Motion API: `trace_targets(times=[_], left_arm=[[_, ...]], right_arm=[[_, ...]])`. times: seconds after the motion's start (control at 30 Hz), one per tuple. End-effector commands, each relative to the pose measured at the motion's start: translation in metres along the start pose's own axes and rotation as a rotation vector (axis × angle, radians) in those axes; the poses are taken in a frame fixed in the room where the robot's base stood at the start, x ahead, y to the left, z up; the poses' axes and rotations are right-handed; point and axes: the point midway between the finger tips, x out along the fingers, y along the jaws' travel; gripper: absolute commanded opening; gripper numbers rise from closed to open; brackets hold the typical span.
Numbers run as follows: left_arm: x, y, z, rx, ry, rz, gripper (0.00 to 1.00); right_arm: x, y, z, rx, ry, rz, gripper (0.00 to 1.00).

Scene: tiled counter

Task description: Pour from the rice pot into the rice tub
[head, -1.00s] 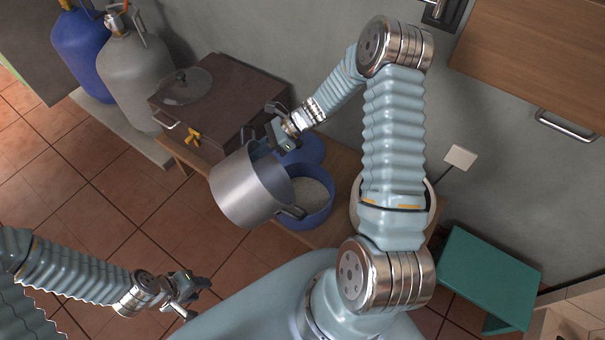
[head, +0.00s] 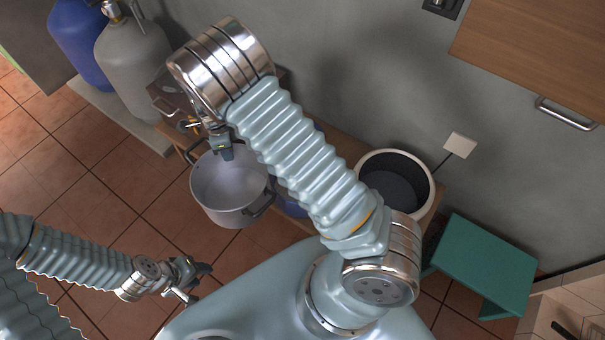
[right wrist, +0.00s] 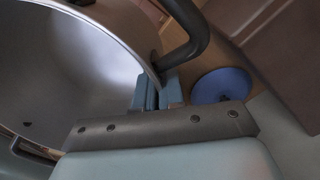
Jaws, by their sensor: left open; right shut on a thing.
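The rice pot (head: 218,202) is a silver metal pot with dark handles, near the middle left of the head view. It now looks about upright, and its visible inside looks bare. My right gripper (head: 222,148) is shut on the pot's far rim; the right wrist view shows the fingers (right wrist: 158,92) at the rim beside a handle. The blue rice tub (head: 290,208) is mostly hidden behind my right arm and the pot, so its contents cannot be seen. My left gripper (head: 192,280) is open and empty over the floor at lower left, apart from the pot.
A dark, white-rimmed vessel (head: 425,212) stands right of my right arm. A blue disc (right wrist: 222,85) shows in the right wrist view. Gas cylinders (head: 134,62) stand at upper left and a green stool (head: 485,265) at right. Tiled floor at left is free.

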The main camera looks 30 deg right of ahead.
Motion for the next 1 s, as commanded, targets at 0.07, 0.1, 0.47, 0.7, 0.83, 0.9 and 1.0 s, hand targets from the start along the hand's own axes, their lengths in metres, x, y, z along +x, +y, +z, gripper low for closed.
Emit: trace_targets(times=[0.07, 0.1, 0.47, 0.7, 0.83, 0.9, 1.0], left_arm=[[0.0, 0.0, 0.0, 0.0, 0.0, 0.0, 0.43], [0.0, 0.0, 0.0, 0.0, 0.0, 0.0, 0.43], [0.0, 0.0, 0.0, 0.0, 0.0, 0.0, 0.43], [0.0, 0.0, 0.0, 0.0, 0.0, 0.0, 0.43], [0.0, 0.0, 0.0, 0.0, 0.0, 0.0, 0.43], [0.0, 0.0, 0.0, 0.0, 0.0, 0.0, 0.43], [0.0, 0.0, 0.0, 0.0, 0.0, 0.0, 0.43]], right_arm=[[-0.003, 0.0, 0.001, -0.001, -0.002, 0.0, 0.0], [-0.006, 0.0, 0.001, -0.001, -0.003, 0.0, 0.0], [-0.044, 0.0, 0.001, -0.002, -0.005, 0.0, 0.0], [-0.051, 0.0, 0.0, 0.0, -0.003, 0.002, 0.0], [-0.051, 0.0, 0.0, -0.001, -0.004, 0.002, 0.0], [-0.051, 0.0, 0.0, -0.001, -0.004, 0.002, 0.0], [-0.05, 0.0, 0.001, -0.001, -0.004, 0.002, 0.0]])
